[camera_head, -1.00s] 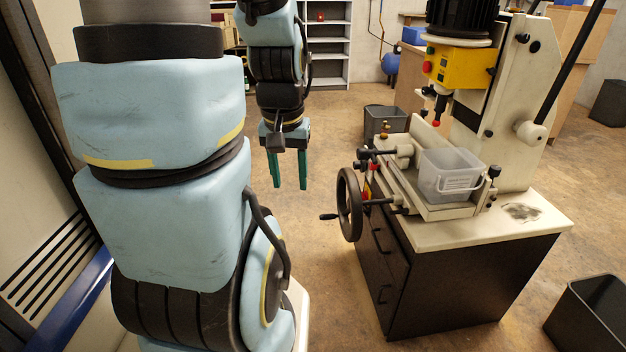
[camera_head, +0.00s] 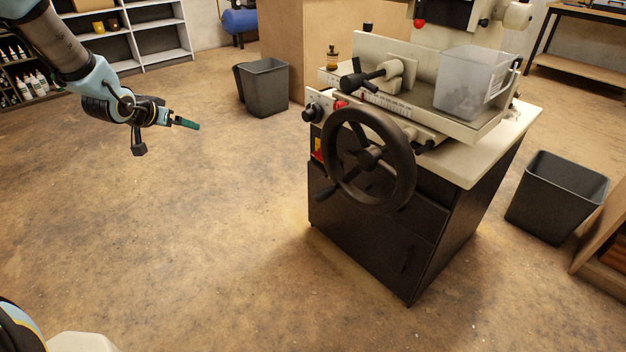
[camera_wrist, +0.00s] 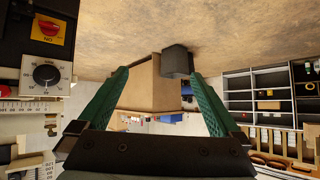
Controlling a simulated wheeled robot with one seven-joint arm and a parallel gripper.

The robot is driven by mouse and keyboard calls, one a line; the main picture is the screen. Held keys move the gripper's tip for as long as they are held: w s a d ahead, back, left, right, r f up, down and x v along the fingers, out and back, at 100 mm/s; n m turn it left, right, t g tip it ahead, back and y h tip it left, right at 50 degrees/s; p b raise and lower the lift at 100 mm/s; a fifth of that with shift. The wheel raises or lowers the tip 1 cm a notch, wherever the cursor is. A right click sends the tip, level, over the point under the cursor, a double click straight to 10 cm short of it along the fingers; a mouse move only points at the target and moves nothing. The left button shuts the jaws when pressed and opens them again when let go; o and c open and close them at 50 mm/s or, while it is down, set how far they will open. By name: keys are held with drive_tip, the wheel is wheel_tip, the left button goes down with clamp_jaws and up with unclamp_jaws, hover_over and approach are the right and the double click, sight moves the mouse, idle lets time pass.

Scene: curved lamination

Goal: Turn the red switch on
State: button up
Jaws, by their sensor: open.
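The red switch (camera_wrist: 48,29) is a round red knob on a yellow plate at the top left of the wrist view, where the scene appears upside down. In the head view, the red switch (camera_head: 318,150) is a small red and yellow patch on the machine's dark front, left of the handwheel; its setting cannot be told. My gripper (camera_head: 187,123) is in the air at the left, pointing right towards the machine and well apart from it. In the wrist view, the two green fingers of my gripper (camera_wrist: 160,73) are spread with nothing between them.
The large black handwheel (camera_head: 368,160) juts out beside the switch. A dial (camera_wrist: 46,74) is next to the switch plate. A clear bin (camera_head: 470,82) stands on the machine. Dark bins (camera_head: 265,88) (camera_head: 556,196) stand on the floor. Open floor lies between my gripper and the machine.

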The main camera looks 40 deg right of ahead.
drive_tip(key=s+d+f+m+g+h+b, duration=0.4)
drive_tip(key=d+f+b, duration=0.4)
drive_tip(key=d+f, duration=0.65)
drive_tip(key=m+g+h+b, duration=0.3)
drive_tip(key=h+b, duration=0.3)
drive_tip(key=b, duration=0.2)
approach(316, 156)
drive_tip(key=d+b, duration=0.2)
drive_tip(key=d, duration=0.7)
drive_tip(key=shift+s+d+b, duration=0.15)
drive_tip(key=shift+b, duration=0.2)
drive_tip(key=shift+c, duration=0.2)
drive_tip(key=c, duration=1.3)
